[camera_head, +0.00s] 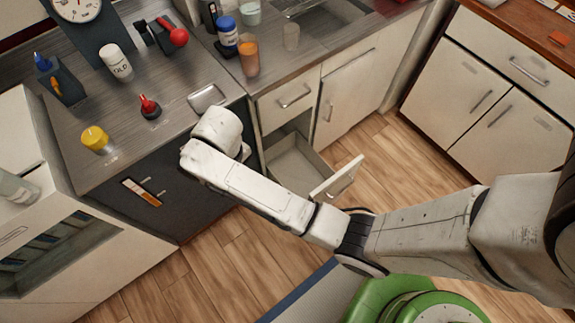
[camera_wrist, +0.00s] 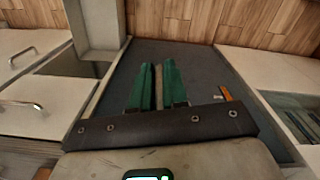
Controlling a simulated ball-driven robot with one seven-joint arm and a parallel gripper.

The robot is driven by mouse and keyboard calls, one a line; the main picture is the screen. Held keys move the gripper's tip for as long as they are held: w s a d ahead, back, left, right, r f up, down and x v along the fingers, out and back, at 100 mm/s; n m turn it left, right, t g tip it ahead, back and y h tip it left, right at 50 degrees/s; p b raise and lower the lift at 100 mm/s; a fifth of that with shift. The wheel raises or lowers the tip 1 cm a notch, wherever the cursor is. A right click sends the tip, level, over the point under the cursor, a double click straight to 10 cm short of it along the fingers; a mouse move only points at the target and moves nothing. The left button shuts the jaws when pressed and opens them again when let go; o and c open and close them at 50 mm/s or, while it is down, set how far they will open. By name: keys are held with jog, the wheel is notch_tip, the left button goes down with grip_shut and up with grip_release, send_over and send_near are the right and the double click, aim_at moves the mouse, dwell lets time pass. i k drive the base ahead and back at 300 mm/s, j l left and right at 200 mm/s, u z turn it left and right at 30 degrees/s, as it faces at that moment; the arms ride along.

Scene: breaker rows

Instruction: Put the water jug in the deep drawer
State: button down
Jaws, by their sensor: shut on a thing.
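An open drawer (camera_head: 296,168) juts from the lower cabinet beside my arm; its pale front panel (camera_head: 338,178) has a handle, and the part of its inside that shows looks empty. My gripper (camera_wrist: 158,85) has green fingers, shut on a thin tan-grey strip between them; I cannot tell what this belongs to. In the head view my wrist hides the fingers, near the counter's front edge. I cannot pick out the water jug for certain. A clear vessel (camera_head: 17,188) stands on the white unit at far left, cut off by the picture's edge.
The counter holds a yellow-topped item (camera_head: 95,139), a white jar (camera_head: 116,62), a red-topped item (camera_head: 150,106), a metallic item (camera_head: 206,97) and an orange-filled cup (camera_head: 249,55). The dark front (camera_head: 150,190) lies left of the drawer. Wooden floor (camera_head: 228,255) is clear in front.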

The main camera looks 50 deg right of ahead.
aim_at(296, 182)
jog(key=i+j, duration=0.1)
jog(key=j, duration=0.65)
jog(key=j+z, duration=0.1)
jog(key=j, duration=0.65)
jog(key=i, duration=0.05)
